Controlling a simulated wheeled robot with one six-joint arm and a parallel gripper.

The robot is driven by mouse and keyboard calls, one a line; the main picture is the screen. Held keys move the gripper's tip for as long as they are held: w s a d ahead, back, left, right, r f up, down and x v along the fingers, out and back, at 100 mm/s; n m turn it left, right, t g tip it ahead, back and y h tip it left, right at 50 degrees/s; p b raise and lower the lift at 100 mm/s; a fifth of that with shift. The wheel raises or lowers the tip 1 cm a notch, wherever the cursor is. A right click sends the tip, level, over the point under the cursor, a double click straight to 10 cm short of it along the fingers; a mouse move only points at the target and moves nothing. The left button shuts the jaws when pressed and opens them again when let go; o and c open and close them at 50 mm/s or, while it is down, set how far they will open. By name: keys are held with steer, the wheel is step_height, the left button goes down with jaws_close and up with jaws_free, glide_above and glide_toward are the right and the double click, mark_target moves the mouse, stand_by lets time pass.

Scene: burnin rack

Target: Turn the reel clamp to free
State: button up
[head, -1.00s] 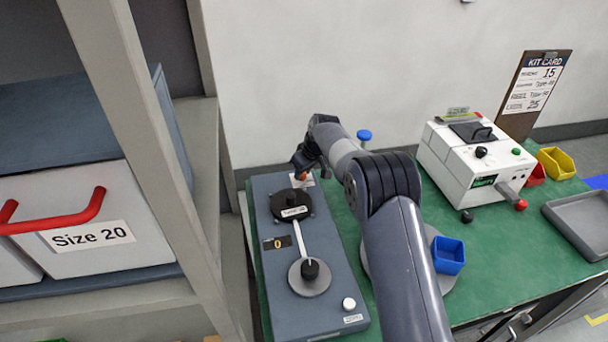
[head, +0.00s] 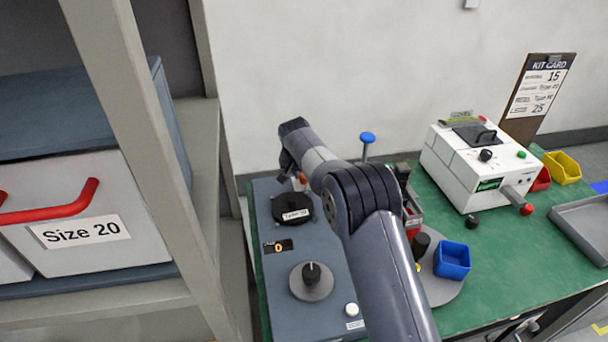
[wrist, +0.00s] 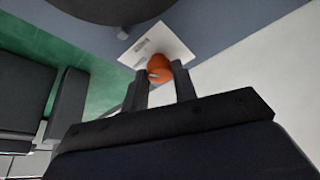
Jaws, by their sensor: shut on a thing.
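An orange knob (wrist: 158,66), which looks like the reel clamp, sits by a white label plate (wrist: 168,45) at the back of the grey-blue reel unit (head: 328,265). My gripper (wrist: 160,76) is shut on the knob, one finger on each side, in the wrist view. In the head view my wrist hides most of the knob, and a bit of orange (head: 304,178) shows beside it. The label's print is too small to read. A black reel (head: 285,210) with a white label lies just in front, on the same unit.
A grey round hub (head: 298,290) with a black knob and a white button (head: 351,309) are nearer on the unit. Right of my arm are a blue bin (head: 452,260) and a white machine (head: 470,165). A shelf post (head: 125,130) stands left.

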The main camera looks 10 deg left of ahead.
steer(key=shift+a+m+h+p, duration=0.15)
steer(key=shift+m+h+p, duration=0.4)
steer(key=shift+m, duration=1.35)
steer(key=shift+h, duration=0.25)
steer(key=o, duration=1)
steer(key=shift+r, duration=0.1)
steer(key=b+v, duration=0.2)
steer(key=v, duration=0.8)
steer(key=shift+r, duration=0.35)
